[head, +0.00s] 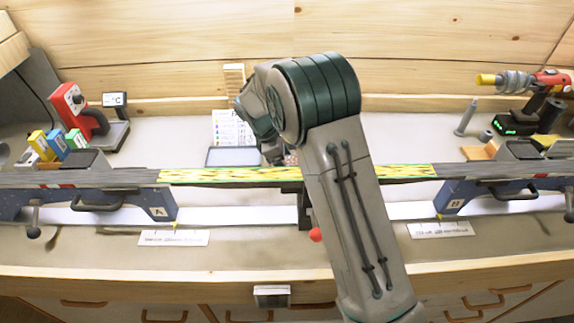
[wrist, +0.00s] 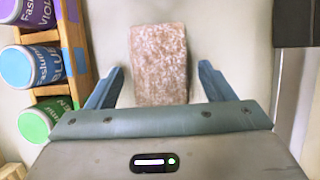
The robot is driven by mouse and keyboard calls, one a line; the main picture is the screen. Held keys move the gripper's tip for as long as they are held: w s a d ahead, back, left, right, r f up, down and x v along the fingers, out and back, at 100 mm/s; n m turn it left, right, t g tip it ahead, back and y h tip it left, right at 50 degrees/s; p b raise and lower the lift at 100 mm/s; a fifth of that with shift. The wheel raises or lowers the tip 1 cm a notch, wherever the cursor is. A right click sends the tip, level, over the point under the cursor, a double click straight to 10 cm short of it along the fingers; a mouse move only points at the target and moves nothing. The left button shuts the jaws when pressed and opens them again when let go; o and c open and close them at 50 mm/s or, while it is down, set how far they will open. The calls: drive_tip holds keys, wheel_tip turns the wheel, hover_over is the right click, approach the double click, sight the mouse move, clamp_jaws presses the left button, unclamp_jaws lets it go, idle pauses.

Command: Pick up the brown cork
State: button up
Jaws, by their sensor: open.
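The cork (wrist: 158,62) is a speckled pinkish-brown block lying on the pale bench top in the wrist view. My gripper (wrist: 161,68) is open, with one blue-grey finger on each side of the block's near part. A gap shows between each finger and the block, and nothing is held. In the head view my arm covers most of this spot. Only a small speckled bit of the cork (head: 291,159) shows beside my gripper (head: 274,158).
A wooden rack (wrist: 77,50) with violet, blue and green containers stands close left of my gripper. A dark object (wrist: 298,22) is at the top right. In the head view a long yellow-green ski (head: 225,175) crosses the front on clamps A and B. A grey tray (head: 232,157) lies behind it.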

drive_tip(key=c, duration=1)
drive_tip(key=shift+c, duration=0.2)
drive_tip(key=shift+r, duration=0.1)
drive_tip(key=shift+r, duration=0.6)
wheel_tip(320, 180, up, 3)
drive_tip(key=shift+r+b, duration=0.15)
drive_tip(key=shift+b, duration=0.3)
drive_tip(key=s+d+r+b, duration=0.1)
drive_tip(key=d+r, duration=0.2)
drive_tip(key=d, duration=0.2)
drive_tip(key=s+d+r, duration=0.2)
drive_tip(key=d+r, duration=0.1)
drive_tip(key=d, duration=0.3)
drive_tip(key=shift+s+r+b, duration=0.25)
drive_tip(key=shift+r+b, duration=0.1)
drive_tip(key=shift+r, duration=0.05)
